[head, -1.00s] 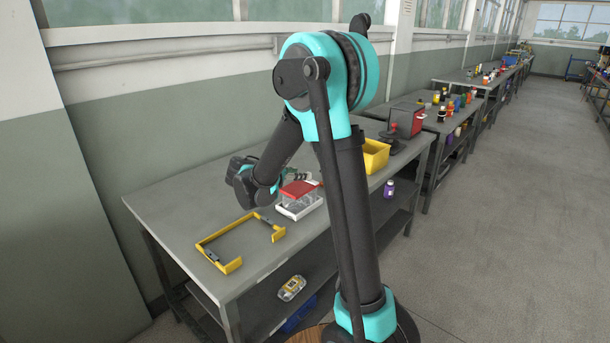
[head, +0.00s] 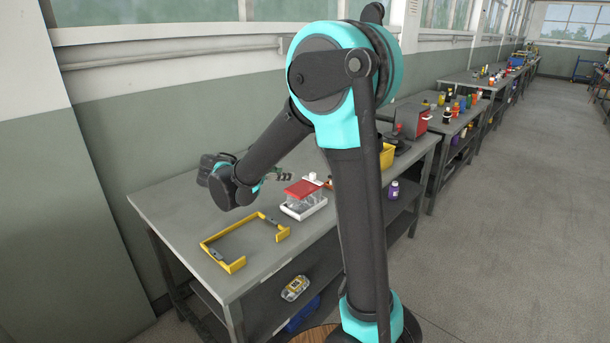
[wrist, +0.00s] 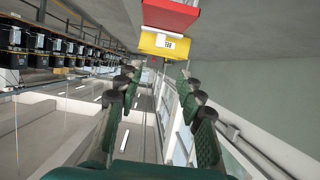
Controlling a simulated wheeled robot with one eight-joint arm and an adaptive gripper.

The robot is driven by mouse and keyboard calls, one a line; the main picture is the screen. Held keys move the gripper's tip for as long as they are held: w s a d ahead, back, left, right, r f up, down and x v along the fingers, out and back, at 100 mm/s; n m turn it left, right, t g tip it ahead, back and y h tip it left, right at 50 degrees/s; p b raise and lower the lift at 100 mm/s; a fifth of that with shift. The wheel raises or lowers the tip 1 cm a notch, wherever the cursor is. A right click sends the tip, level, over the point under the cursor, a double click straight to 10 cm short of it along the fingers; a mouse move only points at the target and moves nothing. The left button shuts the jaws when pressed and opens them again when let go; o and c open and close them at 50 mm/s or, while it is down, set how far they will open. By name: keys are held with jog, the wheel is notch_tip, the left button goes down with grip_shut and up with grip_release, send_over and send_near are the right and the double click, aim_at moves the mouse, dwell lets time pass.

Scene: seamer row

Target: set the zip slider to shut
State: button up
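No zip slider can be made out in either view. A clear box-like item with a red top (head: 303,188) sits on a white tray (head: 290,212) on the near bench; whether it bears the slider is too small to tell. My gripper (head: 278,176) is above the bench, behind and slightly left of the red top, pointing right along the row. In the wrist view my gripper (wrist: 157,97) has its dark green fingers spread wide, with nothing between them. A red surface (wrist: 172,14) shows at that view's top edge.
A yellow frame (head: 235,228) lies on the bench's near left part. A yellow bin (head: 387,156) and a red-faced box (head: 424,121) stand at the far right end. A purple jar (head: 393,190) and a yellow-and-clear item (head: 295,288) are lower down. Bare bench lies left.

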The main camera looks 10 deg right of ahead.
aim_at(311, 174)
jog(key=x, duration=1.7)
jog(key=shift+s, duration=0.1)
grip_shut()
